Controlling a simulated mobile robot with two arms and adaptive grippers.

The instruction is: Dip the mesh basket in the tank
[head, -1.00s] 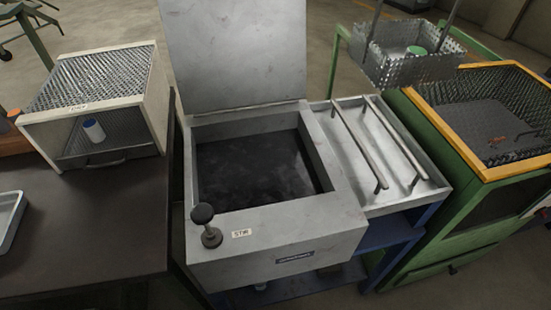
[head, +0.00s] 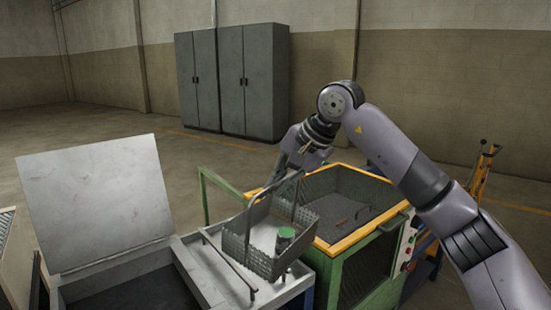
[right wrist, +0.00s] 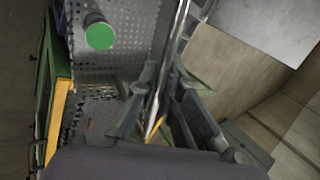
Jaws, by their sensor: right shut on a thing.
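The mesh basket (head: 252,243), a perforated grey metal box with a tall handle, shows in the head view above the drain tray (head: 213,268). A part with a green top (head: 286,233) stands in it. My right gripper (head: 287,176) is shut on the handle. In the right wrist view the gripper (right wrist: 158,108) has the handle rod between its fingers, and the green top (right wrist: 100,37) is below. The tank (head: 125,292) is at the lower left with a dark inside and its lid (head: 95,205) raised. I cannot tell whether the basket touches the tray rails. My left gripper is out of view.
A green bin with an orange rim (head: 372,236) stands right of the basket, with mesh walls and small reddish pieces inside. A rail (head: 229,265) runs along the tray. Grey cabinets (head: 232,80) stand far back. The raised lid is an upright obstacle behind the tank.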

